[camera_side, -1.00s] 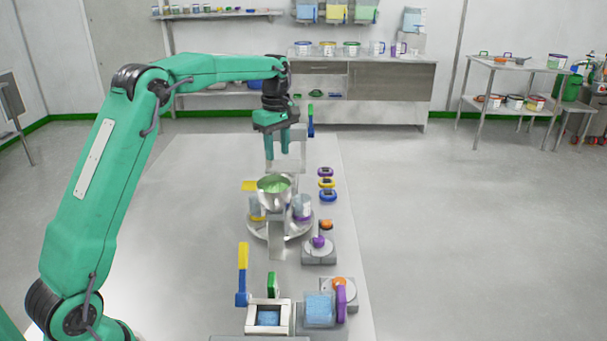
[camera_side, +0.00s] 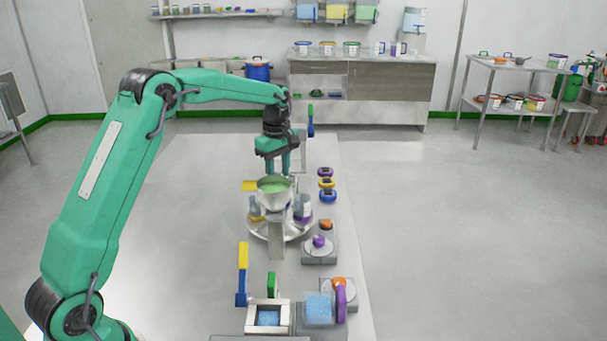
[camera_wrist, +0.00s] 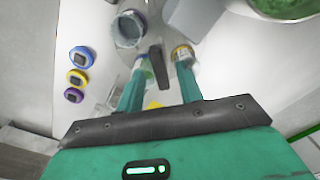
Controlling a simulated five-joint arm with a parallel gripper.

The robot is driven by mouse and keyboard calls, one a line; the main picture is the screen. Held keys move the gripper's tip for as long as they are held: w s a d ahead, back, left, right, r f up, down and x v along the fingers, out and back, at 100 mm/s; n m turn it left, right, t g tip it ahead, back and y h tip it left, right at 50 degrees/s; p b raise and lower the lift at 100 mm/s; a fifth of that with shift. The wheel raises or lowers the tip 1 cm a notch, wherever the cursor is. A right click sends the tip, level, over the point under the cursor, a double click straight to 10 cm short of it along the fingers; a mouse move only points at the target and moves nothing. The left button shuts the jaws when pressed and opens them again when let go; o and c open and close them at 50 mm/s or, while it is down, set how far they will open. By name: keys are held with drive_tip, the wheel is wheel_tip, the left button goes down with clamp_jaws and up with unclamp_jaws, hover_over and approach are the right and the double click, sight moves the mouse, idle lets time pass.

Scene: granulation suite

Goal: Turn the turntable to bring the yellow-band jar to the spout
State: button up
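In the side view, the round metal turntable (camera_side: 262,232) stands mid-table under a metal hopper (camera_side: 274,198) holding green material. The hopper hides much of it, and its spout is not clear. The yellow-band jar (camera_side: 256,212) is on the turntable's left side; a purple-band jar (camera_side: 303,210) is on its right. In the wrist view, a yellow-band jar (camera_wrist: 183,54) shows at the right fingertip and an open jar (camera_wrist: 128,30) lies beyond the left one. My gripper (camera_side: 278,172) points down just behind the hopper, fingers apart. A dark bar (camera_wrist: 160,68) shows between the fingertips; contact cannot be told.
A yellow tab (camera_side: 249,185) sticks out left of the hopper. Several coloured round-ended items (camera_side: 327,183) line the table's right edge. A blue-yellow lever (camera_side: 242,272) and a framed blue-filled box (camera_side: 269,318) stand at the front. The table's left side is clear.

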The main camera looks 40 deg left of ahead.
drive_tip(key=shift+f, duration=0.5)
clamp_jaws()
